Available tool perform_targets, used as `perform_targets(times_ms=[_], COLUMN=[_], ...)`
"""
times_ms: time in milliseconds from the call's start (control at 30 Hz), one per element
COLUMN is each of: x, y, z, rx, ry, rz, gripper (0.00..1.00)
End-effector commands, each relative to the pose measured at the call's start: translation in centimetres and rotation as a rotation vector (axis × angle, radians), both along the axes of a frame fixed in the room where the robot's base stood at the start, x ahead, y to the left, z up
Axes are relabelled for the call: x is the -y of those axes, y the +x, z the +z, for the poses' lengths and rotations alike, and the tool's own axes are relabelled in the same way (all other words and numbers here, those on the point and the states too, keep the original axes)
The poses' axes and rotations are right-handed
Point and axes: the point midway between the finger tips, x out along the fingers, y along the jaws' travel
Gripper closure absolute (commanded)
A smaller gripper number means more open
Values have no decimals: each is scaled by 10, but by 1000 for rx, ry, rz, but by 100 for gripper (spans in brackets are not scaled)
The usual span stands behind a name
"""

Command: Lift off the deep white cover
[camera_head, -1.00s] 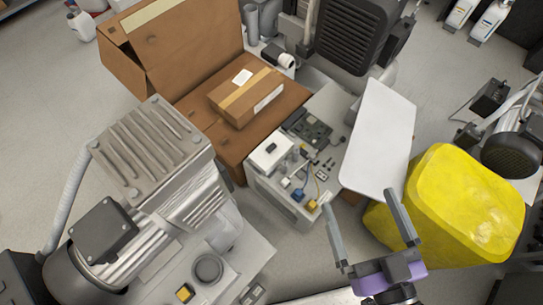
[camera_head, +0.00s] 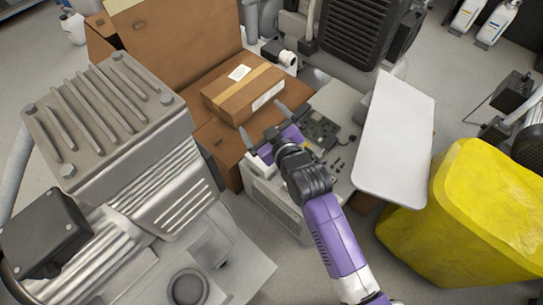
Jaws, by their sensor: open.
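A small raised white box-shaped cover (camera_head: 257,163) sits at the left end of an open grey unit with a circuit board. It is mostly hidden behind my gripper and wrist. A flat white panel (camera_head: 396,137) leans at the right of the unit. My gripper (camera_head: 262,117) is open, with nothing seen between its fingers. It appears over the small white cover, with its fingertips toward the cardboard box. I cannot tell its height or whether it touches anything.
A taped cardboard box (camera_head: 243,90) sits in a larger open carton (camera_head: 170,38) behind. A big grey compressor (camera_head: 115,125) stands at left, close to the camera. A yellow bag-like cover (camera_head: 480,215) is at right. Bare floor shows below the unit.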

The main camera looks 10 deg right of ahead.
Motion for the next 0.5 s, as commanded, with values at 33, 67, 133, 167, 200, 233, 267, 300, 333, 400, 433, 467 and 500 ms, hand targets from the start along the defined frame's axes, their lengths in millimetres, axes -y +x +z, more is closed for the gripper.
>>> perform_targets(times_ms=[33, 67, 133, 167, 200, 233, 267, 300, 333, 400, 433, 467, 500], x=[-6, -9, -16, -19, -22, -24, -26, -28, -29, -30, -30, -29, -28], y=[20, 30, 53, 62, 73, 82, 90, 100, 108, 123, 129, 134, 140], z=[-13, -17, -27, -31, -37, -41, -45, -49, -53, -60, -63, -66, -69], rx=[-14, -26, -56, -70, -90, -106, -121, -144, -160, -204, -224, -244, -273], ry=[-47, -79, -157, -192, -240, -277, -313, -364, -403, -499, -541, -583, -638], rz=[24, 40, 80, 97, 121, 140, 160, 189, 211, 265, 291, 317, 354], gripper=[0, 0, 0, 0, 0, 0, 0, 0, 0, 0, 0, 0, 0])
